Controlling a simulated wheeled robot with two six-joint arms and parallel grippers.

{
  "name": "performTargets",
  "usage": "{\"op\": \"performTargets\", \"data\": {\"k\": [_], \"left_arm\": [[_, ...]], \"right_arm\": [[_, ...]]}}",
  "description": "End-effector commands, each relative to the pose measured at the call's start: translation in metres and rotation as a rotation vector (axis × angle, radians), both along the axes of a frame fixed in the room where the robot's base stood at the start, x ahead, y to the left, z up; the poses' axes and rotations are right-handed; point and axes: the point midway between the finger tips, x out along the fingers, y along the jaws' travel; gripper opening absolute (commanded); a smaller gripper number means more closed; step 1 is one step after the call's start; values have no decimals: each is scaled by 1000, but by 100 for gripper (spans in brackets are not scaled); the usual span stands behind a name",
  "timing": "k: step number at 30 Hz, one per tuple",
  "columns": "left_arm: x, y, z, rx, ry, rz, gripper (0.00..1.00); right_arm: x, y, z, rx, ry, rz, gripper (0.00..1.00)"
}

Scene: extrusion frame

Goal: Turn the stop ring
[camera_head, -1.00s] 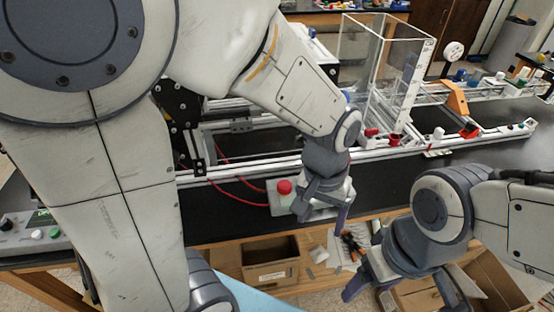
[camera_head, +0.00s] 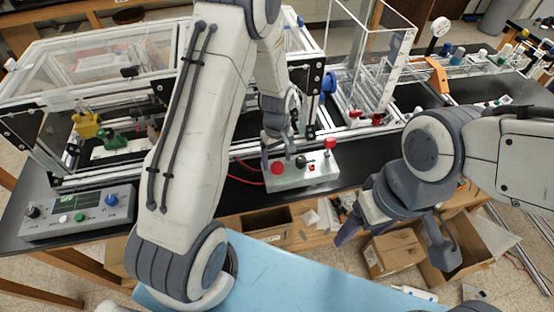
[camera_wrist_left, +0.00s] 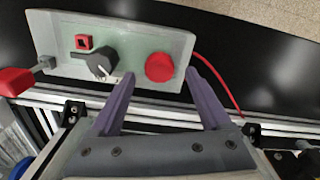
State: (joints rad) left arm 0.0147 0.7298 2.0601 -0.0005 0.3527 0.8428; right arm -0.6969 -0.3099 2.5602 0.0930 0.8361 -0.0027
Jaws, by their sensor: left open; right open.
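A light grey control box (camera_head: 312,178) sits on the black bench top. Its round red stop button (camera_head: 277,168) also shows in the left wrist view (camera_wrist_left: 159,68); a separate ring around it is not distinguishable. Beside the button, the wrist view shows a dark rotary knob (camera_wrist_left: 97,63) and a small red square switch (camera_wrist_left: 84,42). My left gripper (camera_head: 278,153) is open over the box. In the wrist view its fingertips (camera_wrist_left: 158,78) appear on either side of the red button; contact cannot be told. My right gripper (camera_head: 390,252) is open and empty, in front of the bench.
A red-handled lever (camera_head: 330,144) stands at the box's right end. A red cable (camera_wrist_left: 218,85) leaves near the button. Aluminium rails (camera_wrist_left: 165,112) run alongside the box. A control panel (camera_head: 78,214) lies at the left, and cardboard boxes (camera_head: 392,252) stand below the bench.

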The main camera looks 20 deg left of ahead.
Motion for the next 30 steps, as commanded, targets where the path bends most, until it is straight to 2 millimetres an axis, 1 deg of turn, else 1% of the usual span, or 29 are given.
{"op": "performTargets", "data": {"k": [1, 3, 6, 10, 16, 17, 18, 20, 21, 23, 30], "left_arm": [[0, 0, -6, 0, 3, -1, 81], [0, 0, -13, 0, 1, -1, 81], [0, 0, -20, 1, 1, -1, 81], [0, 0, -24, 0, -1, -1, 81], [1, 0, -25, 0, -1, -1, 81], [0, 0, -25, 0, -1, -1, 77], [0, 0, -24, 0, -1, -1, 62], [0, 0, -24, 0, -1, -1, 39], [0, 0, -24, 0, -1, -1, 23], [0, 0, -24, 0, -1, -1, 0], [1, 0, -24, 0, -1, -16, 0]], "right_arm": [[0, 0, 4, 0, 0, 0, 74], [0, 0, 6, 0, 0, 1, 74], [0, 0, 7, 0, 0, 1, 74], [0, 0, 7, 0, 0, 1, 74], [0, 0, 7, 0, 0, 1, 74], [0, 0, 7, 0, 0, 1, 74], [0, 0, 7, 0, 0, 1, 74], [0, 0, 7, 0, 0, 1, 74], [0, 0, 7, 0, 0, 1, 74], [0, 0, 7, 0, 0, 1, 74], [0, 0, 6, 0, 0, 1, 74]]}}
